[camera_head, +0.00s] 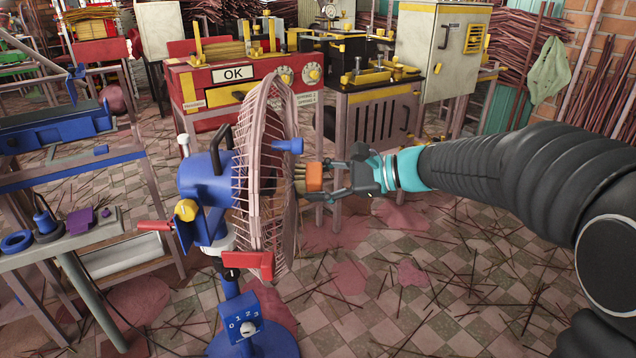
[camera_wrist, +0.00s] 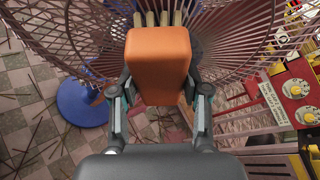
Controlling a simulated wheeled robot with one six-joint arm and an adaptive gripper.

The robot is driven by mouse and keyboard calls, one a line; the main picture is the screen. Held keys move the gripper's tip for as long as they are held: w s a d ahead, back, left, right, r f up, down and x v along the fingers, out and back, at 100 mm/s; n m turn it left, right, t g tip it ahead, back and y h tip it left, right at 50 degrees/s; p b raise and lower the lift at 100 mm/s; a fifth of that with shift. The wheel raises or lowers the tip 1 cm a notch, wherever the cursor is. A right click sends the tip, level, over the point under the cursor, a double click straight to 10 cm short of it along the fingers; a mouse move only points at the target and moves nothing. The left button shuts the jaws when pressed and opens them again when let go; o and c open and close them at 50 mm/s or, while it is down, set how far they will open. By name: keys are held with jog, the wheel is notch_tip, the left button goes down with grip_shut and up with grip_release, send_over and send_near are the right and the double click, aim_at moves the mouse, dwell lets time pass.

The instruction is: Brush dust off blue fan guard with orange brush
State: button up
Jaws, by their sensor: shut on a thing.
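The blue fan (camera_head: 207,177) stands in the middle of the head view on a blue round base (camera_head: 252,338). Its round wire guard (camera_head: 262,130) looks dusty pink rather than blue and faces right. My gripper (camera_head: 330,178) is right of the guard, shut on the orange brush (camera_head: 314,177). The brush's pale bristles point at the guard's front and appear at or very near its wires; I cannot tell if they touch. In the wrist view the orange brush block (camera_wrist: 158,60) sits between both fingers, with the bristles (camera_wrist: 160,18) against the guard wires (camera_wrist: 230,40) behind.
A red machine with an OK sign (camera_head: 234,73) stands behind the fan. A blue bench (camera_head: 60,130) and a small table (camera_head: 60,245) are at left. Sticks and reddish dust patches litter the checkered floor (camera_head: 420,290), which is otherwise open at lower right.

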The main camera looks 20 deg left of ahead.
jog(key=shift+w+a+p, duration=0.2)
jog(key=shift+w+p, duration=0.1)
jog(key=shift+w, duration=0.6)
jog(key=shift+w+a+p, duration=0.2)
jog(key=shift+w+p, duration=0.1)
jog(key=shift+w, duration=0.6)
jog(key=w+a+r+p, duration=0.1)
jog(key=w+a+p, duration=0.1)
jog(key=w+p, duration=0.2)
jog(key=shift+w+r, duration=0.3)
jog(key=shift+w, duration=1.25)
jog(key=shift+s+d+f+b, duration=0.15)
jog(key=shift+s+b, duration=0.3)
jog(key=shift+s, duration=0.5)
jog(key=shift+s+d+r+b, duration=0.15)
jog(key=shift+s+b, duration=0.3)
jog(key=shift+s, duration=0.45)
jog(key=shift+s+d+f+b, duration=0.1)
jog(key=shift+s+d+b, duration=0.25)
jog(key=shift+s, duration=0.6)
jog(key=shift+s+d+b, duration=0.3)
jog(key=shift+s+b, duration=0.05)
jog(key=shift+s, duration=0.55)
jog(key=shift+s+d+b, duration=0.25)
jog(key=shift+s+b, duration=0.15)
jog(key=shift+s, duration=0.45)
jog(key=shift+s+d+b, duration=0.3)
jog(key=shift+s+b, duration=0.05)
jog(key=shift+s, duration=0.55)
